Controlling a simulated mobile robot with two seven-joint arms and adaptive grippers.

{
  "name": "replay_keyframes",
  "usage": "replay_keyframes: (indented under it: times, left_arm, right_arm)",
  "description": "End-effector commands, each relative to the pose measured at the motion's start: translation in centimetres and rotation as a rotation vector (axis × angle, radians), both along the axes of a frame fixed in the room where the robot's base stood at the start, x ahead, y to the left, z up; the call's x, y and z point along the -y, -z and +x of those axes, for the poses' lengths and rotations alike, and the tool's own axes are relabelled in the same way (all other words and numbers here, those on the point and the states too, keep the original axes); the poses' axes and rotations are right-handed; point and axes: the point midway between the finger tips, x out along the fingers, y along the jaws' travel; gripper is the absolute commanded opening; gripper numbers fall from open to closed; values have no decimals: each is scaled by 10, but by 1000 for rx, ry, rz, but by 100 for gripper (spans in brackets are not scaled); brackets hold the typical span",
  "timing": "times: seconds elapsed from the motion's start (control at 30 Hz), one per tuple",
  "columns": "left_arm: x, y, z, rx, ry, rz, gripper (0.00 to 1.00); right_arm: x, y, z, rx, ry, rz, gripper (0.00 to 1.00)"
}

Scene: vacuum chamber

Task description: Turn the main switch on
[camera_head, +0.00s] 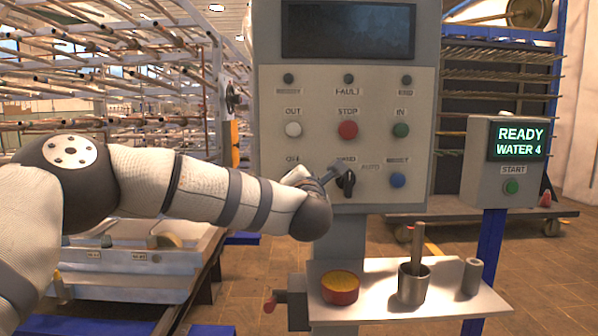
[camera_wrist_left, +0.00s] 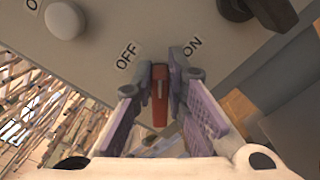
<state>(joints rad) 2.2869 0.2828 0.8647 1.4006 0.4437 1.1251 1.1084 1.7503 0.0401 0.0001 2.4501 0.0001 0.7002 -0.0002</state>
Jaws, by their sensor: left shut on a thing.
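The control panel (camera_head: 375,110) stands in front of me with a dark screen on top. The main switch, a red handle with a pale mark (camera_wrist_left: 159,98), shows in the left wrist view between the OFF label (camera_wrist_left: 127,56) and the ON label (camera_wrist_left: 193,46). My left gripper (camera_wrist_left: 160,84) is shut on this red handle, one finger on each side. In the head view my left gripper (camera_head: 322,180) is at the panel's lower left, and it and the wrist hide the red switch and part of the labels. My right gripper is not in view.
A black selector knob (camera_head: 347,183) sits close to the right of my left gripper. White (camera_head: 293,129), red (camera_head: 348,130), green (camera_head: 400,130) and blue (camera_head: 397,180) buttons are nearby. A shelf (camera_head: 460,296) below holds a yellow-topped red item (camera_head: 340,288) and a metal cup (camera_head: 412,284).

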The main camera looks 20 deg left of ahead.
Motion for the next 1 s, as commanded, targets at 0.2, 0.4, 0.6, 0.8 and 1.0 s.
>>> replay_keyframes:
  times: [0.2, 0.4, 0.6, 0.8, 1.0]
  left_arm:
    - [3, -1, -1, -49, -1, 197, 0]
    - [5, 4, 0, -99, -1, 367, 0]
    - [6, 10, 1, -141, -2, 505, 0]
    - [6, 14, 2, -169, -2, 603, 0]
    - [6, 15, 2, -186, -2, 657, 0]
  right_arm:
    - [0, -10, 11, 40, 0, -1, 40]
    - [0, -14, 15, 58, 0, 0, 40]
    - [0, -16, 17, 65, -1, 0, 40]
    - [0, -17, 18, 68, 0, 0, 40]
    - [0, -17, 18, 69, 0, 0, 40]
